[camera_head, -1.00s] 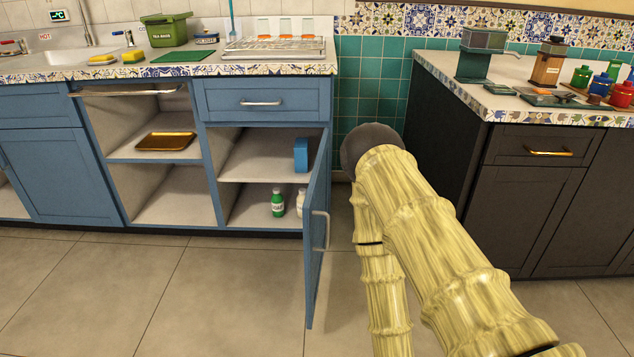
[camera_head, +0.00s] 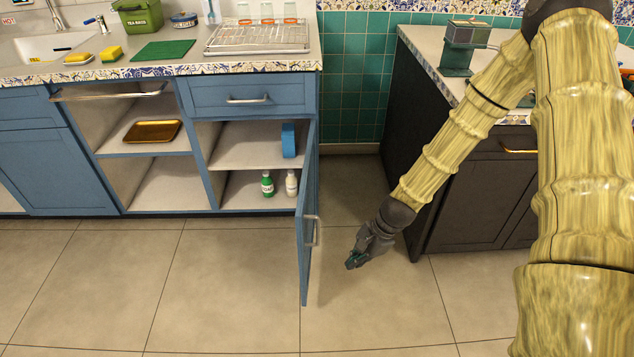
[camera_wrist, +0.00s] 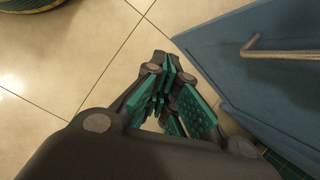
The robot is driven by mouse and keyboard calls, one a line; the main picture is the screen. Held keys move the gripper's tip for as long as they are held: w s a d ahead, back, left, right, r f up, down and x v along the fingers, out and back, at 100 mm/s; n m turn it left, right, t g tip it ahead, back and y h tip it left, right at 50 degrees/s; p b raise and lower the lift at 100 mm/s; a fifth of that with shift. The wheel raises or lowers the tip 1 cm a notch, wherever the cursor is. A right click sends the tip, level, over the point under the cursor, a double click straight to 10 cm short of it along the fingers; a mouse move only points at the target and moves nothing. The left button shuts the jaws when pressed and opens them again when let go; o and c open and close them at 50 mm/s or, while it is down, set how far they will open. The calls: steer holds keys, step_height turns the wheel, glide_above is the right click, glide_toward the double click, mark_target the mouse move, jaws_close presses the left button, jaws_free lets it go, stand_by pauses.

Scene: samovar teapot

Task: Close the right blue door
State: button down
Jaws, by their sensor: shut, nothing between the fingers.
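The right blue door (camera_head: 305,262) stands wide open, sticking out from the right end of the blue cabinet toward me. Its metal handle (camera_head: 313,231) is on its right face. In the wrist view the door (camera_wrist: 225,55) fills the upper right, with the handle (camera_wrist: 285,52) near the right edge. My gripper (camera_head: 352,262) hangs low over the floor to the right of the door, apart from the handle. In the wrist view its teal-padded fingers (camera_wrist: 168,82) are shut and empty.
The open compartment (camera_head: 245,150) holds a blue item (camera_head: 288,140), a green bottle (camera_head: 267,184) and a white bottle (camera_head: 291,183). A dark cabinet (camera_head: 470,205) stands to the right. Floor between it and the door is clear.

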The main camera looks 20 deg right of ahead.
steer(key=w+d+r+m+t+y+p, duration=0.1)
steer(key=w+d+r+m+y+p, duration=0.3)
steer(key=r, duration=0.6)
steer(key=w+a+r+m+t+p, duration=0.1)
steer(key=w+r+m+p, duration=0.1)
steer(key=w+r, duration=0.6)
steer(key=w+a+f+b, duration=0.2)
steer(key=a+f, duration=0.3)
steer(key=a, duration=0.5)
steer(key=shift+w, duration=0.15)
steer(key=shift+f, duration=0.1)
